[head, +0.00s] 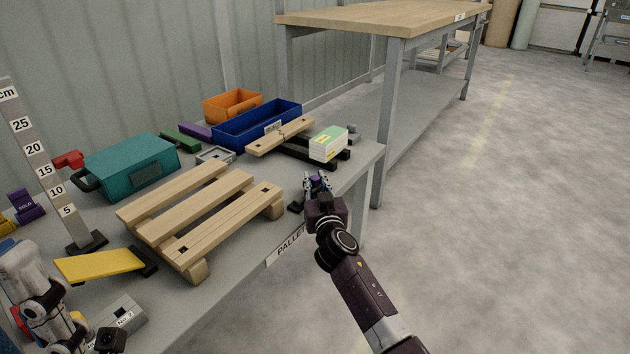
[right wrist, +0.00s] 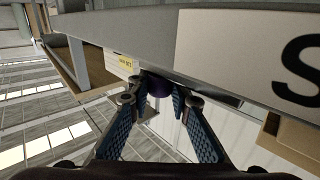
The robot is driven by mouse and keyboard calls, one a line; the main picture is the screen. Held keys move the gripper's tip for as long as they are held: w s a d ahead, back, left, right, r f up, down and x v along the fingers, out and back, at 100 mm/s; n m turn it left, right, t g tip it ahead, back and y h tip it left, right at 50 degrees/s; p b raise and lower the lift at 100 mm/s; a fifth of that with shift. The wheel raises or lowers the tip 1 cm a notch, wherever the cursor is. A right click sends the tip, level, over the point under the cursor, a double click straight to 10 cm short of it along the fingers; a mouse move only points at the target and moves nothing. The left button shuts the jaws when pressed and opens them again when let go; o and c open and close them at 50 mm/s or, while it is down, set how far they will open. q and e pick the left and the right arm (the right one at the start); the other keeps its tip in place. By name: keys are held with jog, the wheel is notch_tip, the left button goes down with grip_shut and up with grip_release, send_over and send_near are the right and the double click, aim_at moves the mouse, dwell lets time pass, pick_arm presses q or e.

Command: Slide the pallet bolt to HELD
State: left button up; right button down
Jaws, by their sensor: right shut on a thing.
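My right gripper (head: 318,180) is at the table's front edge, right of the wooden pallet (head: 212,202). In the right wrist view, its two blue-padded fingers (right wrist: 158,105) are closed around a small dark purple knob (right wrist: 158,86), which I take to be the bolt's knob. The knob sits just under the grey table edge. In the head view the fingers mostly cover it. No HELD mark is readable, and the bolt's position along its travel cannot be told.
The table (head: 225,297) also holds a teal case (head: 130,167), a blue bin (head: 258,124), an orange bin (head: 232,105), a white-and-green box (head: 328,143) and a yellow plate (head: 98,265). A height scale (head: 45,165) stands left. Floor right of the table is clear.

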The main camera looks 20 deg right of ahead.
aim_at(304, 194)
jog(key=shift+a, duration=0.1)
jog(key=s+a, duration=0.3)
jog(key=shift+a, duration=0.35)
jog(key=shift+f, duration=0.15)
jog(key=shift+a, duration=0.1)
jog(key=c, duration=2.1)
grip_release()
jog(key=o, duration=0.4)
jog(key=shift+s, duration=0.1)
jog(key=shift+c, duration=0.2)
